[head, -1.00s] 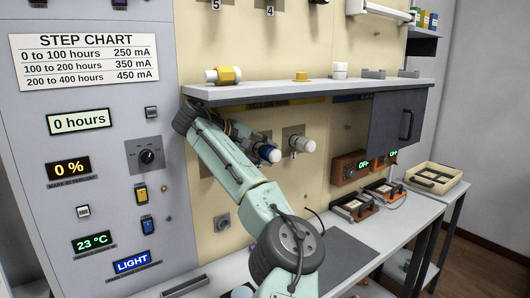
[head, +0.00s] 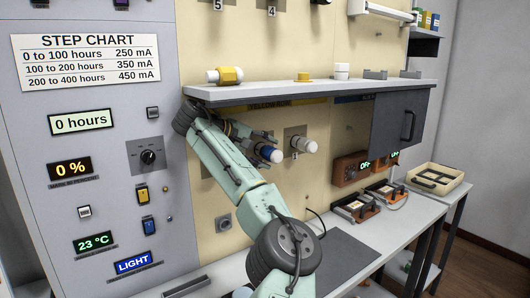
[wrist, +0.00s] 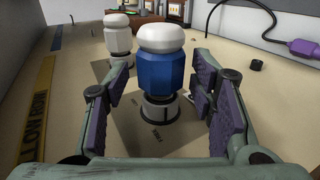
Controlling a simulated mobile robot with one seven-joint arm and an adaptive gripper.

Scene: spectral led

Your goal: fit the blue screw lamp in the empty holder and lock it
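The blue screw lamp (wrist: 160,72) has a blue body and a white rounded top. It stands out from the beige panel, its base at a pale holder ring (wrist: 160,108) in the wrist view. The lamp also shows in the head view (head: 270,154). My gripper (wrist: 161,85) is open around the lamp, one purple-padded finger on each side with a visible gap to the body. In the head view my gripper (head: 262,147) is partly hidden by my arm. I cannot tell whether the lamp is locked.
A white lamp (head: 305,146) stands in the neighbouring holder, close beside the blue one. A shelf (head: 310,91) with a yellow-and-white lamp (head: 226,75) juts out above my arm. A purple plug (wrist: 302,46) lies to the right in the wrist view. The bench is below.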

